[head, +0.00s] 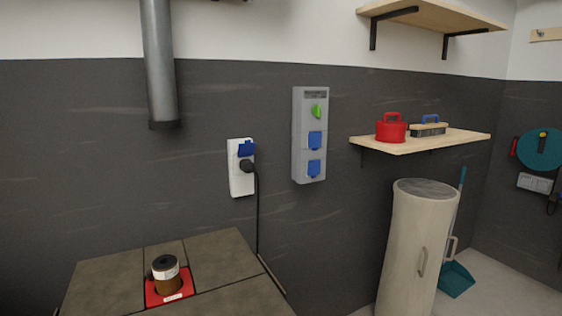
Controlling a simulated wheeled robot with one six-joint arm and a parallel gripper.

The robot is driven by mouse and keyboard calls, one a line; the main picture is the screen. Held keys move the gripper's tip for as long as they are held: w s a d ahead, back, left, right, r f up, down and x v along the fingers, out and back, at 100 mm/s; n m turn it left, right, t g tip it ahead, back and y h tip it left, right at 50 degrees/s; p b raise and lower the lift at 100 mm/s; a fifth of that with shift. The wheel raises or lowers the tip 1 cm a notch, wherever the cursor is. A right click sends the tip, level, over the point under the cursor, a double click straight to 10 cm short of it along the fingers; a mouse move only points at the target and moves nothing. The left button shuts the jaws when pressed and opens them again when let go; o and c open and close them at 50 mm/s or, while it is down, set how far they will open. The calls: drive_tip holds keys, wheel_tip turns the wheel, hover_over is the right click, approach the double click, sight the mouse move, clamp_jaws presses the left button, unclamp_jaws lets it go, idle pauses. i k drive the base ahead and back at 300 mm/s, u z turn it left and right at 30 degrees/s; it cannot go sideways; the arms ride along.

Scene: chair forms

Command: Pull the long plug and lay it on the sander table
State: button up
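A black plug (246,167) sits in a white wall socket box (241,181) with a raised blue cover. Its black cord (258,215) hangs down behind the table edge. A second dark plug or cord end (552,201) shows at the far right, by a light socket plate (535,183); it is too small to tell more. A table with a grey-brown tiled top (222,262) stands at the lower left; I cannot tell if it is the sander table. My gripper is not in view.
A jar (166,273) stands on a red mat (157,298) on the tiled table. A grey socket panel (310,135) hangs right of the white box. A shelf (440,142) holds a red pot and a brush. A tall beige bin (408,250) stands below.

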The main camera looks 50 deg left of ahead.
sight(246, 165)
drive_tip(key=u, duration=0.5)
drive_tip(key=i, duration=1.25)
drive_tip(key=u, duration=1.1)
drive_tip(key=i, duration=0.3)
drive_tip(key=u, duration=0.1)
